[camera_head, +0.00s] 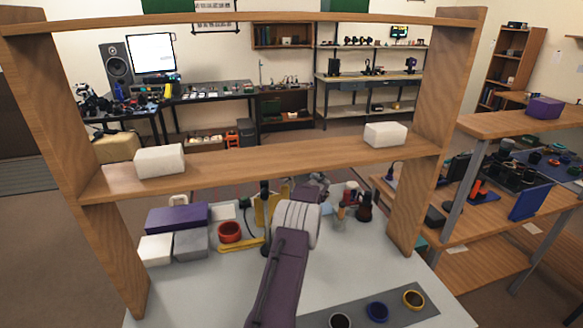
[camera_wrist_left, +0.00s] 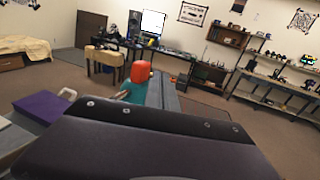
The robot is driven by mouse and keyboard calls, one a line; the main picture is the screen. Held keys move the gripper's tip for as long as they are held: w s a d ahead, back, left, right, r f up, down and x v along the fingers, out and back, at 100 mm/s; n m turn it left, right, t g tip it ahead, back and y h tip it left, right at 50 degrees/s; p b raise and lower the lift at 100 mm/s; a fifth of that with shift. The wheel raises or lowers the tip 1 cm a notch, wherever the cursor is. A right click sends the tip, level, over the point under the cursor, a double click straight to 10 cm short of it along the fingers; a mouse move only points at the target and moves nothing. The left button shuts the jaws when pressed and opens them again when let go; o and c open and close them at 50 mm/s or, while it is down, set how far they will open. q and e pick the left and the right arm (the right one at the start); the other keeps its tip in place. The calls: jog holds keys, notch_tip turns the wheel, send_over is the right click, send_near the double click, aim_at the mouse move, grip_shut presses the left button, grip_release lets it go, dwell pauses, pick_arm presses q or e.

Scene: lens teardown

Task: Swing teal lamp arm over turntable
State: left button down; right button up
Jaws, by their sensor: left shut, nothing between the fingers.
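One purple arm of mine, which I take to be the left, reaches up the middle of the head view. My left gripper (camera_head: 313,187) is at its far end, beyond the pale wrist joint, small and partly hidden; it is shut and empty. In the left wrist view a dark part of my own fills the bottom and hides the fingertips. Beyond it stands a teal piece (camera_wrist_left: 131,92) with an orange-red knob (camera_wrist_left: 141,71), which looks like part of the teal lamp arm. I cannot make out the turntable. My right gripper is not in view.
A wooden shelf frame (camera_head: 265,165) spans over the white table (camera_head: 210,285), with two white blocks on it. A purple box (camera_head: 177,216), a red ring (camera_head: 229,232) and a yellow tool stand left of my arm. A dark mat (camera_head: 395,311) with small cups lies front right.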

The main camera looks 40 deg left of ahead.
pick_arm(q)
jog(key=b+v, duration=0.1)
jog(key=v, duration=0.4)
jog(key=shift+s+d, duration=0.1)
jog(key=shift+d, duration=0.1)
jog(key=shift+f, duration=0.1)
